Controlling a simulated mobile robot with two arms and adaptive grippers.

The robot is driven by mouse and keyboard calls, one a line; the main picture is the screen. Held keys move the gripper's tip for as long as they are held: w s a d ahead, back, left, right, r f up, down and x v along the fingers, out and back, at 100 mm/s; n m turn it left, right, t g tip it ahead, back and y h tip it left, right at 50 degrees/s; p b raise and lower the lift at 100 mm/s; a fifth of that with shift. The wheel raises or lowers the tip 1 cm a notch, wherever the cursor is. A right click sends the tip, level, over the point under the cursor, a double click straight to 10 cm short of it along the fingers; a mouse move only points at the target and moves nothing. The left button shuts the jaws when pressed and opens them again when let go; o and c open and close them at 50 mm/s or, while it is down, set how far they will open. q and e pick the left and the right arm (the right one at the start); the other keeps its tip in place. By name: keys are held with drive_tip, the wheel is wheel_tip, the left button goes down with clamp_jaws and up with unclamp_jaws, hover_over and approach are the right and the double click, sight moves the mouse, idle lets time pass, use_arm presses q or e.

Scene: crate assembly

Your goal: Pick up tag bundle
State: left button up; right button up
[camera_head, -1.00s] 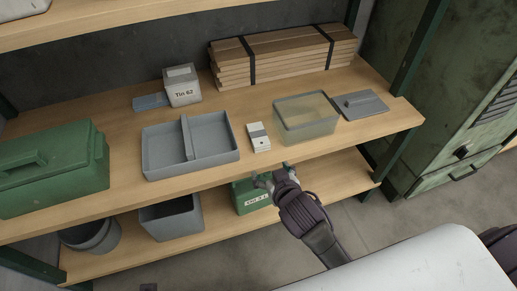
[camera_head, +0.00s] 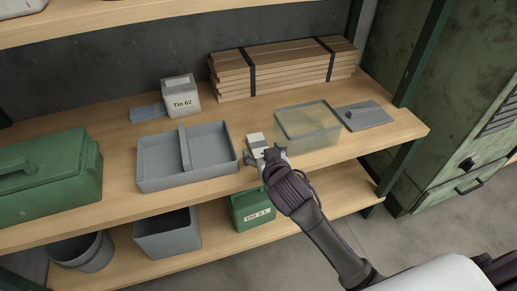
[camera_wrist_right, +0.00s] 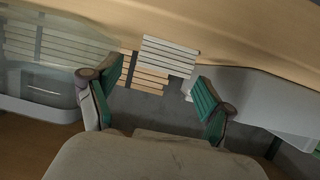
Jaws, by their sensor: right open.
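The tag bundle (camera_head: 256,141), a small pale stack, lies on the shelf between the grey divided tray and the clear bin. It also shows in the right wrist view as a white layered block (camera_wrist_right: 170,56), ahead of and between the fingertips. My right gripper (camera_head: 262,158) is open at the near side of the bundle and hides its near part in the head view. In the wrist view its two green-padded fingers (camera_wrist_right: 155,97) stand apart with nothing between the pads. Whether a finger touches the bundle I cannot tell. My left gripper is not in view.
The grey divided tray (camera_head: 160,181) is close on the left and the clear bin (camera_head: 307,139) close on the right. A grey lid (camera_head: 365,116), Tin 62 (camera_head: 181,103), strapped planks (camera_head: 285,72) and a green box (camera_head: 45,190) share the shelf.

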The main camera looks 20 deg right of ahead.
sight(259, 147)
drive_tip(key=x, duration=0.3)
drive_tip(key=shift+w+f+b, duration=0.15)
drive_tip(key=shift+w+b, duration=0.15)
drive_tip(key=shift+b, duration=0.1)
drive_tip(key=c, duration=1.3)
